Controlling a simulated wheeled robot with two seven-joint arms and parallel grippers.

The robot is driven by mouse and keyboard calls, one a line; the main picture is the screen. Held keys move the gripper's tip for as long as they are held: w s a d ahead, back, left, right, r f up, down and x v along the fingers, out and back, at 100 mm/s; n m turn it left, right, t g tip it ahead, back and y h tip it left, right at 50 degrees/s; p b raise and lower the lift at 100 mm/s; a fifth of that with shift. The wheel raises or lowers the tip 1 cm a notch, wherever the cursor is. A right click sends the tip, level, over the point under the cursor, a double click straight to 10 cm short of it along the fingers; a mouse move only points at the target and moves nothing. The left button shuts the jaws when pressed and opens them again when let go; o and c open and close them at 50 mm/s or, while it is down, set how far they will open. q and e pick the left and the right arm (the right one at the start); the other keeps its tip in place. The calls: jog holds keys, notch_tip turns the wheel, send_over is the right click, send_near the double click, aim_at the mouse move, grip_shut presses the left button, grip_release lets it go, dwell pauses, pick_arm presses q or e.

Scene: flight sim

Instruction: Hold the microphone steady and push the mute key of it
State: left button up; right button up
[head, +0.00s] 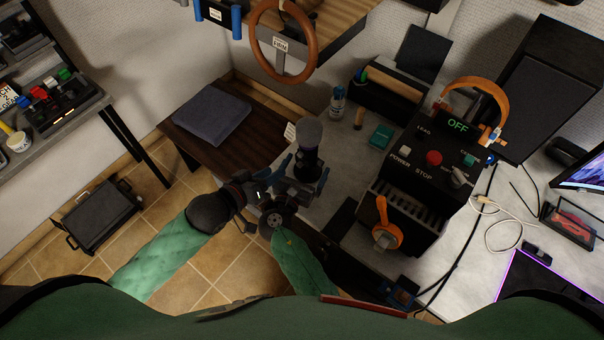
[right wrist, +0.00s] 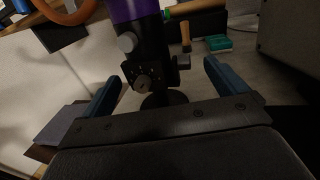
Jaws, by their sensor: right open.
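The microphone (head: 308,140) stands upright on the grey desk, with a grey rounded head and a dark body. The right wrist view shows its purple upper part and black lower body (right wrist: 138,62), with a round silver button (right wrist: 127,42) and a lower knob (right wrist: 143,84). I cannot tell which is the mute key. My right gripper (head: 303,172) is open, its blue fingers on either side of the microphone's lower body; in the right wrist view (right wrist: 162,73) there are gaps on both sides. My left gripper (head: 262,192) is close beside it at the left; its fingers are unclear.
A black control box (head: 420,175) with a red button and an orange handle stands right of the microphone. A bottle (head: 338,100) and a teal box (head: 381,136) are behind. A brown side table with a folded grey cloth (head: 211,115) is at the left.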

jog(key=x, duration=0.5)
jog(key=c, duration=1.4)
pick_arm(q)
grip_shut()
pick_arm(e)
jog(key=shift+c, duration=0.5)
